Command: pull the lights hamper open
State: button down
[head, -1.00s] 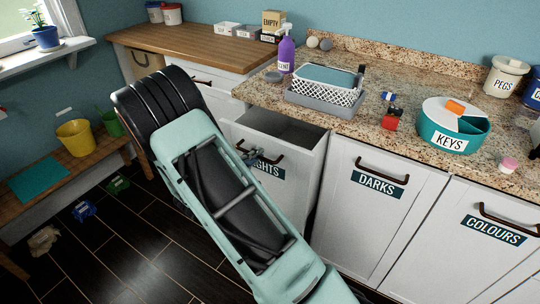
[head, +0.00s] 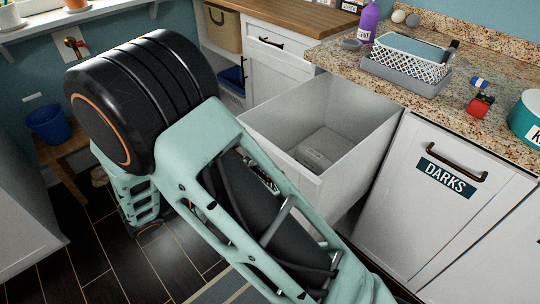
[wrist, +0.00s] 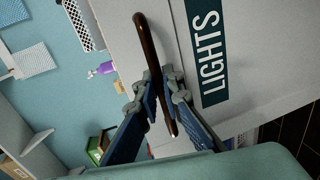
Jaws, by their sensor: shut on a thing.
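The lights hamper (head: 365,110) is a white pull-out bin, standing far out from the counter with its inside in view. A pale, boxy item (head: 322,148) lies at its bottom. In the wrist view its white front (wrist: 262,70) carries the dark "LIGHTS" label (wrist: 208,50) and a curved brown handle (wrist: 146,38). My gripper (wrist: 161,84) is shut on this handle, with a finger on each side of the bar.
The closed darks hamper (head: 440,190) stands to the right under the granite counter (head: 425,98). A white basket (head: 405,68) sits on the counter. A white drawer unit (head: 275,62) is behind. A blue bucket (head: 48,124) stands on a wooden bench at left. Dark floor (head: 90,260) shows at lower left.

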jog(key=shift+f+v, duration=0.2)
jog(key=shift+v, duration=0.75)
jog(key=shift+f+v, duration=0.2)
jog(key=shift+v, duration=0.75)
jog(key=shift+a, duration=0.1)
jog(key=c, duration=2.1)
grip_release()
jog(key=shift+a, duration=0.1)
jog(key=v, duration=1.2)
jog(key=shift+f, duration=0.1)
